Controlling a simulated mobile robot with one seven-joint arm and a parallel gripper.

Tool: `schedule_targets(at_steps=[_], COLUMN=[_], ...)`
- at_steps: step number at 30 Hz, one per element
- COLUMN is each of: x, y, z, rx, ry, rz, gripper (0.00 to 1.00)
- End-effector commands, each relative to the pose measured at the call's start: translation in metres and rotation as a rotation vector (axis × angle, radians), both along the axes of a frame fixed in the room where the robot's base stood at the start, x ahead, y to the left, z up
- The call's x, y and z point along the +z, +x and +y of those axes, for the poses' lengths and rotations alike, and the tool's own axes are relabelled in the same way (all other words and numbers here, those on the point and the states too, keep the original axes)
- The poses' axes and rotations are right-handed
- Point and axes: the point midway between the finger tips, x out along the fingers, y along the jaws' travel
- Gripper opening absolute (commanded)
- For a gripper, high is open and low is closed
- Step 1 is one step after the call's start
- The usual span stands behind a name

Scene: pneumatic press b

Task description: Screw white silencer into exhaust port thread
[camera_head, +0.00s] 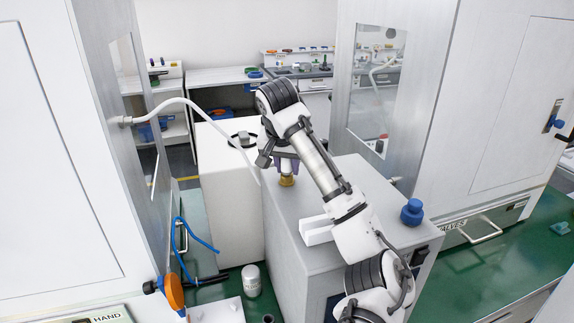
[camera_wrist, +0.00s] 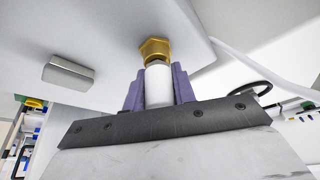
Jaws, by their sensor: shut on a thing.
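My gripper (camera_head: 288,165) points down over the top of the light grey cabinet. In the wrist view its purple fingers (camera_wrist: 158,88) are shut on the white silencer (camera_wrist: 159,84), a short white cylinder held between them. A brass hex fitting (camera_wrist: 154,48) sits at the silencer's end, against the pale cabinet surface; it also shows below the fingers in the head view (camera_head: 287,181). The silencer lines up with the fitting and appears to touch it. I cannot tell how far any thread is engaged. The exhaust port thread itself is hidden.
On the cabinet top (camera_head: 330,180) are a white block (camera_head: 316,230) and a blue knob (camera_head: 411,212). A pale hose (camera_head: 190,101) curves at the left. A white canister (camera_head: 251,280) and blue tube (camera_head: 190,240) are lower left. Tall cabinets flank both sides.

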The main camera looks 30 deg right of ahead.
Motion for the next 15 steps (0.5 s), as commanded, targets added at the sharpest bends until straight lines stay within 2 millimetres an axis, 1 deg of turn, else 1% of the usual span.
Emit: schedule_targets(at_steps=[8, 15], x=[0.0014, 0.0028], y=[0.0, -0.0007], z=[0.0, -0.0009], rx=[-0.015, -0.152], ry=[0.0, -0.004], rz=[-0.003, -0.003], gripper=[0.13, 0.14])
